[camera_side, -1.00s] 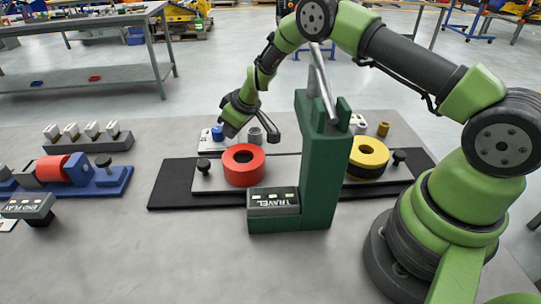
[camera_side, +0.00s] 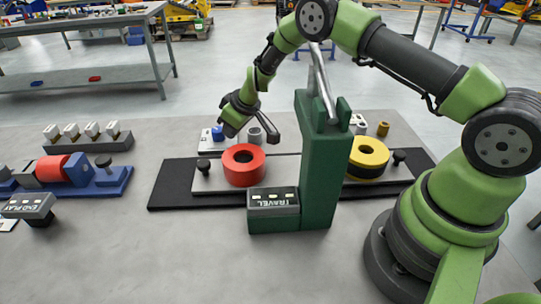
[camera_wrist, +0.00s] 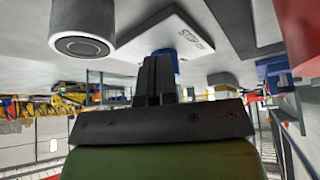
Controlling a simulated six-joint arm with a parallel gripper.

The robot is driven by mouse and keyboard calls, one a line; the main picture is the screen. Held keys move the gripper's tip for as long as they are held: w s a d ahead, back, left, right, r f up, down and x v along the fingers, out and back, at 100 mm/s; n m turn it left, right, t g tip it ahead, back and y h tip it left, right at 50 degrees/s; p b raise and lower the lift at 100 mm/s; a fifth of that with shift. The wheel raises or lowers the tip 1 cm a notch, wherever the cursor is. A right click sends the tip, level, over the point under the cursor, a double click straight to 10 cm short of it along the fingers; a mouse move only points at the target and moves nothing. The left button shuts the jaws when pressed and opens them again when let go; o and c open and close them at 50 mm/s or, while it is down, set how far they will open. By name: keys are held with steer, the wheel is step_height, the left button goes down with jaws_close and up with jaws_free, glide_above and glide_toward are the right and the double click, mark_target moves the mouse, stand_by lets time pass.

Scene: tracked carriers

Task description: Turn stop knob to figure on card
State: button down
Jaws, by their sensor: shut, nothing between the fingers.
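A blue knob (camera_side: 217,133) stands on a pale plate (camera_side: 206,140) behind the red ring in the side view. My gripper (camera_side: 227,130) is shut and empty, pointing down at the blue knob and partly overlapping it; I cannot tell whether they touch. In the wrist view my shut fingers (camera_wrist: 155,72) stand in front of a blue part (camera_wrist: 166,53), which they mostly hide. A pale plate (camera_wrist: 195,32) with upside-down lettering, only partly legible, lies beyond. I cannot make out a figure on any card.
A red ring (camera_side: 236,172) and a yellow ring (camera_side: 367,170) sit on either side of a green stand (camera_side: 318,175) with a TRAVEL block (camera_side: 273,200). Grey cylinders (camera_side: 254,135) stand near my gripper. A blue fixture (camera_side: 105,183) and END PLAY block (camera_side: 28,206) are left.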

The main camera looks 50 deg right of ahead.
steer(key=shift+s+a+f, duration=0.2)
steer(key=shift+s+a, duration=0.05)
steer(key=shift+a, duration=0.05)
steer(key=shift+s+d, duration=0.1)
steer(key=shift+s, duration=0.15)
step_height(320, 180, up, 6)
steer(key=shift+d+r, duration=0.15)
steer(key=s+a+r+m, duration=0.2)
steer(key=s+r, duration=0.4)
steer(key=r, duration=0.4)
steer(key=s+a+r+m, duration=0.1)
steer(key=s+r, duration=0.5)
steer(key=r, duration=0.4)
steer(key=s+a+r+m+t, duration=0.1)
steer(key=s+m, duration=0.3)
steer(key=s, duration=1.6)
steer(key=shift+r+t+y, duration=0.3)
steer(key=shift+r, duration=0.4)
